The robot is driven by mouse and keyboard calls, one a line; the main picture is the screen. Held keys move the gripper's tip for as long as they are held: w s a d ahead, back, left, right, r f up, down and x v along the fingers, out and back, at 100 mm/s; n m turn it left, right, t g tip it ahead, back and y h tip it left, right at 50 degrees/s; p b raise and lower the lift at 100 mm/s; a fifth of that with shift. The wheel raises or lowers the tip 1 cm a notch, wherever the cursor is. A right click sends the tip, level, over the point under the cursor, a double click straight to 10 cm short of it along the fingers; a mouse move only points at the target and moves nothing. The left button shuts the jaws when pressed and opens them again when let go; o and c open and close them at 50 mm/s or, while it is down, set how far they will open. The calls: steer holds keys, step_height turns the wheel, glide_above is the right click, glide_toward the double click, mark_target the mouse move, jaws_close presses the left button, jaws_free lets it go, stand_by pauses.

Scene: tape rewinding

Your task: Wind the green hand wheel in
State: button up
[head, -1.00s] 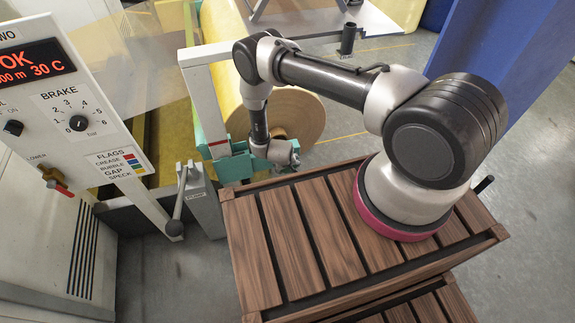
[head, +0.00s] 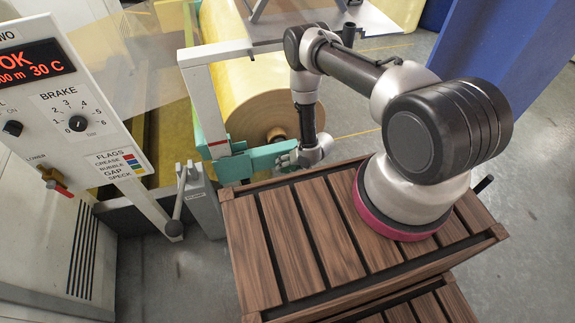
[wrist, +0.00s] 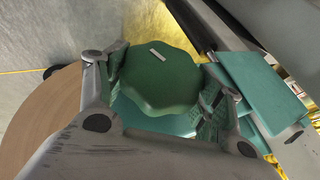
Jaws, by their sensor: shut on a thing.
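The green hand wheel (wrist: 158,85) fills the middle of the wrist view, with a scalloped rim and a short white mark near its upper edge. My gripper (wrist: 165,92) has a finger on each side of it, closed on the rim. In the head view my gripper (head: 288,158) is at the end of a teal bracket (head: 262,157), low over the back edge of the slatted bench. The wheel cannot be made out there, hidden by my gripper and wrist.
A yellow film roll (head: 262,105) lies just behind the bracket. A white post frame (head: 203,105) and a grey lever stand (head: 205,198) are to the left, beside the control panel (head: 75,120). The slatted bench (head: 300,240) top is clear in front.

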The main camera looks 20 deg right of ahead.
steer(key=y, duration=0.2)
steer(key=m+y, duration=0.1)
steer(key=y, duration=0.2)
steer(key=shift+s+d+f+t, duration=0.1)
steer(key=shift+d+f+t, duration=0.05)
steer(key=shift+t, duration=0.15)
steer(key=shift+m+t+y, duration=0.4)
steer(key=shift+m+y, duration=0.2)
steer(key=shift+y, duration=1.1)
steer(key=o, duration=1)
steer(key=v, duration=0.7)
steer(key=shift+d, duration=0.2)
